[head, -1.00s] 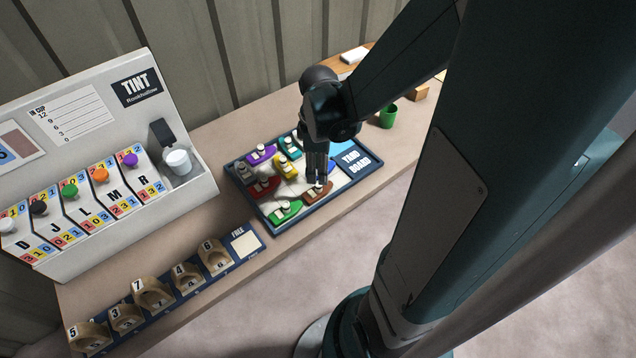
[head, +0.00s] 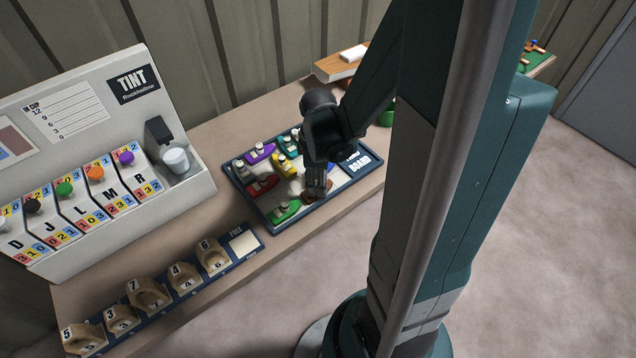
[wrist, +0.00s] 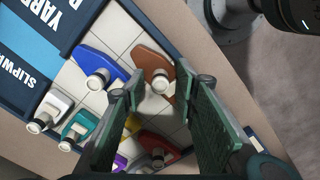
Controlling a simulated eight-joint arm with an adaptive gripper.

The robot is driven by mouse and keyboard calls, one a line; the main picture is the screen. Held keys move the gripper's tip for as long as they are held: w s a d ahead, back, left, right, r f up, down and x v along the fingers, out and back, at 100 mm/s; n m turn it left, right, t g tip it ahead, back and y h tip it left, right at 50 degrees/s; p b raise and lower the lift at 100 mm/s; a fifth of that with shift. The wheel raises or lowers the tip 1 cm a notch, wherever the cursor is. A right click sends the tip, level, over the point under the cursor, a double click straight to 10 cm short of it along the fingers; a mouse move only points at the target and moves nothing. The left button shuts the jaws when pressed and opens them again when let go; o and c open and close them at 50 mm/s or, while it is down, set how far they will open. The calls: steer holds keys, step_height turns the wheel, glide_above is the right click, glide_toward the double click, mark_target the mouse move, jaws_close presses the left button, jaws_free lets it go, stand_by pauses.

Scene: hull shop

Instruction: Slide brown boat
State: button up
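The brown boat (wrist: 153,60) lies on the yard board (head: 274,228), near its front edge. Its white funnel (wrist: 160,84) shows between my two fingertips in the wrist view. My gripper (wrist: 160,80) is open, pointing down, with one finger on each side of the boat's funnel end. I cannot tell whether either finger touches it. In the head view my gripper (head: 314,196) hides most of the brown boat.
On the board, the blue boat (wrist: 100,64) is beside my left finger and the red boat (wrist: 163,147) is near the fingers. Green (head: 286,211), purple (head: 261,152) and yellow (head: 284,163) boats stand close by. The tint dispenser (head: 100,170) and numbered wooden pieces (head: 148,293) are left.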

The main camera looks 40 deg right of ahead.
mark_target(330, 181)
steer(key=shift+c, duration=0.4)
jaws_close()
steer(key=shift+d, duration=0.1)
steer(key=shift+d+b, duration=0.4)
steer(key=shift+d, duration=2.8)
steer(key=shift+o, duration=0.4)
jaws_free()
steer(key=shift+d, duration=0.15)
